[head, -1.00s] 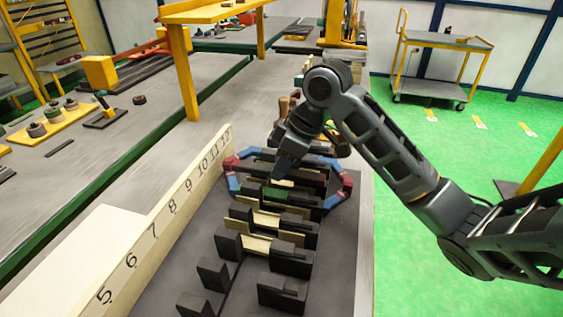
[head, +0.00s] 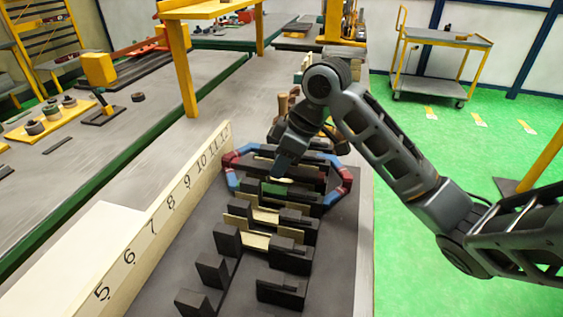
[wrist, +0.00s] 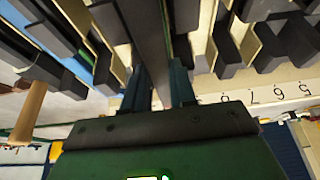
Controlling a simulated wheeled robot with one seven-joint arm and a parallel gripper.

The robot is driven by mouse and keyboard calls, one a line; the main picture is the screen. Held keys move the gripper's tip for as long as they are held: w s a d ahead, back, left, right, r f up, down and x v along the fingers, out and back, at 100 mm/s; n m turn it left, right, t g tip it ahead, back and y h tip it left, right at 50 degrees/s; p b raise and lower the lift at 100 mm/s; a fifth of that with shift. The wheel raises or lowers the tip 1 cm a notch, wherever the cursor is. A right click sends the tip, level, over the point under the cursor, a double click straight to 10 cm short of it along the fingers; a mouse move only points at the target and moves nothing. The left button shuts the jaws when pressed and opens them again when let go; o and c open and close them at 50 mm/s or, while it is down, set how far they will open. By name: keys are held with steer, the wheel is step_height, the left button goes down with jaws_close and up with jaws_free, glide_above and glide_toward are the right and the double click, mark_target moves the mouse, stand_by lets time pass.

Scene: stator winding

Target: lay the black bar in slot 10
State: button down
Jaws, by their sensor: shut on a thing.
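My gripper (head: 281,172) is over the far part of the row of slots, by the red and blue coil. In the wrist view my gripper (wrist: 160,88) is shut on the black bar (wrist: 148,35), a long dark strip running up between its fingers. The bar cannot be made out clearly in the head view. The slots are gaps between paired black blocks (head: 228,240), some with pale yellow liners (head: 265,215). The number 10 (head: 201,164) is on the pale board (head: 160,222) left of the row. Whether the bar touches slot 10 cannot be told.
A red and blue segmented coil (head: 333,200) rings the far slots around my gripper. A wooden peg-like piece (head: 282,106) stands behind. The grey table (head: 335,285) is bare along its right edge. A yellow post (head: 188,75) stands at the back left.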

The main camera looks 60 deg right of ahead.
mark_target(282, 190)
steer(key=shift+f+b, duration=2.2)
steer(key=shift+f, duration=0.2)
stand_by(0.4)
steer(key=c, duration=0.8)
jaws_free()
steer(key=shift+r, duration=0.25)
steer(key=shift+r+p, duration=0.35)
steer(key=shift+p, duration=0.1)
steer(key=shift+r, duration=0.35)
step_height(282, 190, up, 7)
steer(key=p, duration=0.6)
steer(key=shift+r, duration=0.15)
steer(key=shift+r, duration=0.1)
